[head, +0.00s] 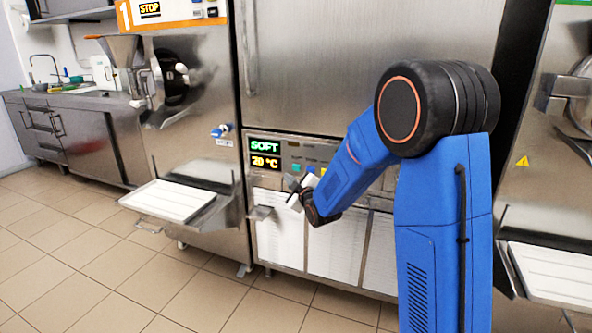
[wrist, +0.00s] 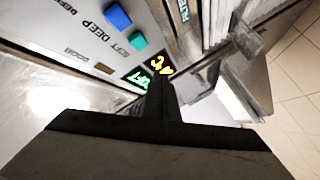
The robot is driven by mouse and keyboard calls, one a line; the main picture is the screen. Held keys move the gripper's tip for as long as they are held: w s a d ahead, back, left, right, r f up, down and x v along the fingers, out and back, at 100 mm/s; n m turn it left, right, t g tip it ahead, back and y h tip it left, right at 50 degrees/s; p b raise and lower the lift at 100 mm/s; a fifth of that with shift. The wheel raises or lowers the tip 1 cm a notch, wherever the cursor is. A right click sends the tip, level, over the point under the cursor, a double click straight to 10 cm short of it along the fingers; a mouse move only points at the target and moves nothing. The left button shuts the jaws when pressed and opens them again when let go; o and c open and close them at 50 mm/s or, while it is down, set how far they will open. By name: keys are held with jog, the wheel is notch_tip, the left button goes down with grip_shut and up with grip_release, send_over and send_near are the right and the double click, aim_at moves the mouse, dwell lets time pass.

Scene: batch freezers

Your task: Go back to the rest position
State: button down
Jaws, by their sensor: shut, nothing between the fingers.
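My gripper (head: 294,190) is at the end of my blue arm, close in front of the control panel (head: 290,155) of the middle machine. In the wrist view the gripper (wrist: 160,82) is a dark shape with its fingers together and nothing between them. The panel's display (head: 265,154) reads "SOFT" and "20 °C" in the head view. The display also shows in the wrist view (wrist: 152,75), just beyond the fingertips and partly covered by them. A blue button (wrist: 118,17) and a teal button (wrist: 138,41) are on the panel. I cannot tell whether the gripper touches the panel.
A batch freezer with a white tray (head: 168,200) stands to the left. Another machine with a white tray (head: 556,275) is at the right. A small metal ledge (head: 261,213) juts out below the display. The tiled floor (head: 110,270) in front is clear.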

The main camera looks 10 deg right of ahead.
dwell(0.3)
jog(key=s+d+r+m+g+h, duration=0.1)
jog(key=s+d+r+m+g, duration=0.15)
jog(key=s, duration=0.85)
jog(key=s+d+r+m+g+h, duration=0.2)
jog(key=s+d+m+g, duration=0.15)
jog(key=s, duration=0.75)
jog(key=s+f+m+g, duration=0.2)
jog(key=s+m+g, duration=0.1)
jog(key=s, duration=1.3)
jog(key=s+d+f+m+g, duration=0.1)
jog(key=s+f+m+g, duration=0.1)
jog(key=s, duration=1.4)
jog(key=shift+f+m+g, duration=0.25)
jog(key=shift+m+g, duration=0.15)
jog(key=shift+g, duration=0.2)
